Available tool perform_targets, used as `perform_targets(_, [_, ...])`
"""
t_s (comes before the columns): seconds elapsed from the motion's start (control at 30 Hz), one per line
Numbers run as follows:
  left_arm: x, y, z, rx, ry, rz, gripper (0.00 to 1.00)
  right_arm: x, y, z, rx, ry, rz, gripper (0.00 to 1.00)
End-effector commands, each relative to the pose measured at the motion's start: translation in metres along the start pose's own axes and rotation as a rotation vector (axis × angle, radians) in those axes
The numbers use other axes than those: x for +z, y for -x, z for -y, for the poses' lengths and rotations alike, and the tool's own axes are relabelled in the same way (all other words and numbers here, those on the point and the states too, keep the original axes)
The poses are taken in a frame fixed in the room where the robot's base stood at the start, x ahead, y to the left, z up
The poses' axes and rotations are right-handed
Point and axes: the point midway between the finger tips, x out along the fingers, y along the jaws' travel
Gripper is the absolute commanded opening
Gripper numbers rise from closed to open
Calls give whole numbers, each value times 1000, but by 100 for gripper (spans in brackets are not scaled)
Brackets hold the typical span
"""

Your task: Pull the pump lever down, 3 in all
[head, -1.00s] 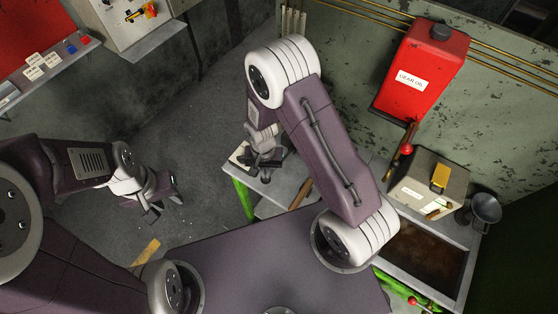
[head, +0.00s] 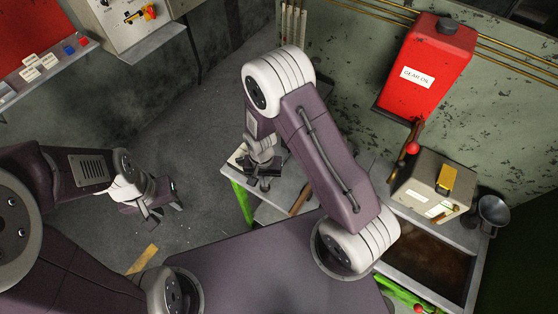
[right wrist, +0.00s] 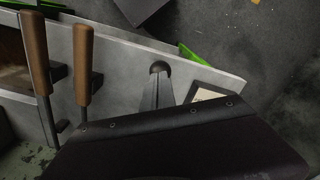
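In the head view my right gripper (head: 262,184) points down over the left end of the bench (head: 275,209), fingers apart. I see nothing clearly held in it. My left gripper (head: 166,210) is open and empty over the floor at left, away from the bench. A red-knobbed lever (head: 412,148) stands below the red gear oil tank (head: 424,68).
Two wooden handles (right wrist: 84,65) stand on the bench close to the right arm. A pale label (right wrist: 206,95) lies near the bench edge. A grey box (head: 428,190) and a dark cup (head: 493,210) stand at right. The floor (head: 150,150) at left is mostly clear.

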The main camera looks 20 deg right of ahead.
Motion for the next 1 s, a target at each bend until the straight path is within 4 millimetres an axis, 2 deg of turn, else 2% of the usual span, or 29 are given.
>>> perform_targets(0.17, [-2, 16, 0, 0, 0, 0, 36, -2, 18, -1, -1, 0, -1, 0])
perform_targets(0.73, [-9, 87, -2, 0, 0, 0, 36, -15, 102, -9, 0, 0, -1, 0])
perform_targets(0.8, [-9, 90, -2, 0, 0, 0, 36, -16, 106, -10, 0, 0, 0, 0])
perform_targets(1.0, [-9, 87, -2, 0, 0, 0, 36, -17, 103, -10, 0, 0, 0, 0])
